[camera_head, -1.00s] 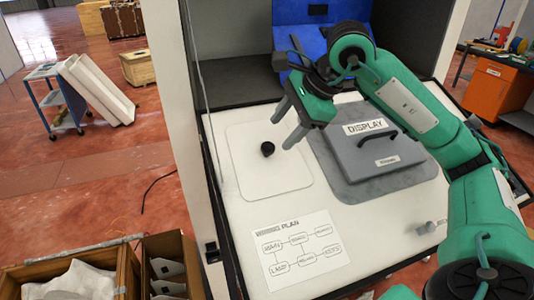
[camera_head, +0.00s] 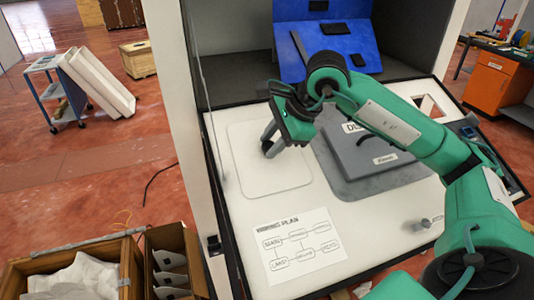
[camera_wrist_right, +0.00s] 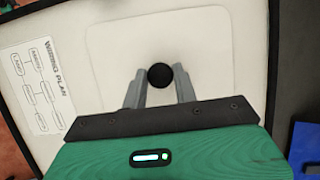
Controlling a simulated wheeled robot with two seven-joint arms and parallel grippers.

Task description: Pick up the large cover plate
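The large cover plate (camera_head: 255,179) is a pale, flat, rounded square on the white worktop, with a black knob (camera_head: 266,147) in its middle. The plate (camera_wrist_right: 112,42) and its knob (camera_wrist_right: 160,76) also show in the right wrist view. My right gripper (camera_head: 270,144) reaches down over the plate, with its fingers on either side of the knob. In the wrist view the right gripper (camera_wrist_right: 160,82) shows a gap between its fingertips, and the knob fills most of it. I cannot tell whether the fingers touch the knob. My left gripper is out of view.
A grey "DISPLAY" panel with a black handle (camera_head: 370,160) lies right of the plate, under my right arm. A wiring plan sheet (camera_head: 300,245) lies in front. A blue stand (camera_head: 327,60) is behind. A cabinet post (camera_head: 190,120) rises at the left edge.

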